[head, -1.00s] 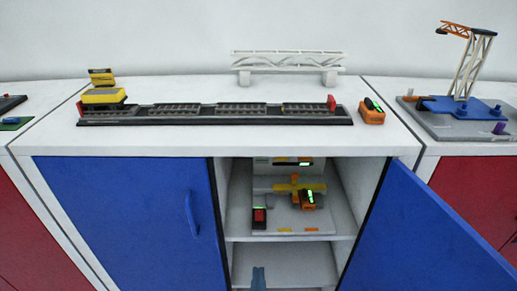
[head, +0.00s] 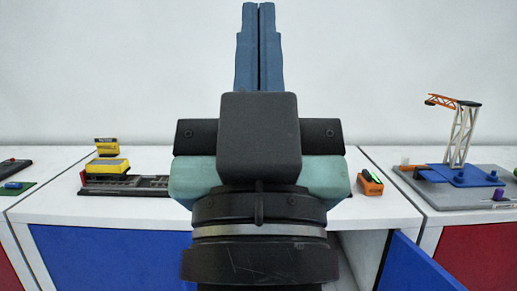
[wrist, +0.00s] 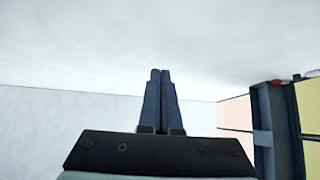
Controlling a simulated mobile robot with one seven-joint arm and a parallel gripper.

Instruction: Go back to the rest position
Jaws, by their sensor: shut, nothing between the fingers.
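My gripper (head: 259,45) stands upright in the middle of the head view, its two blue fingers pressed together and empty, pointing up in front of the wall. It hides much of the cabinet top and the open compartment behind it. In the wrist view the shut fingers (wrist: 160,100) point toward a pale, bare surface, touching nothing.
A white cabinet top (head: 90,209) carries a yellow vehicle on a track (head: 107,168) at left and an orange device (head: 369,183) at right. A crane model (head: 462,140) stands farther right. A blue door (head: 420,268) hangs open at lower right.

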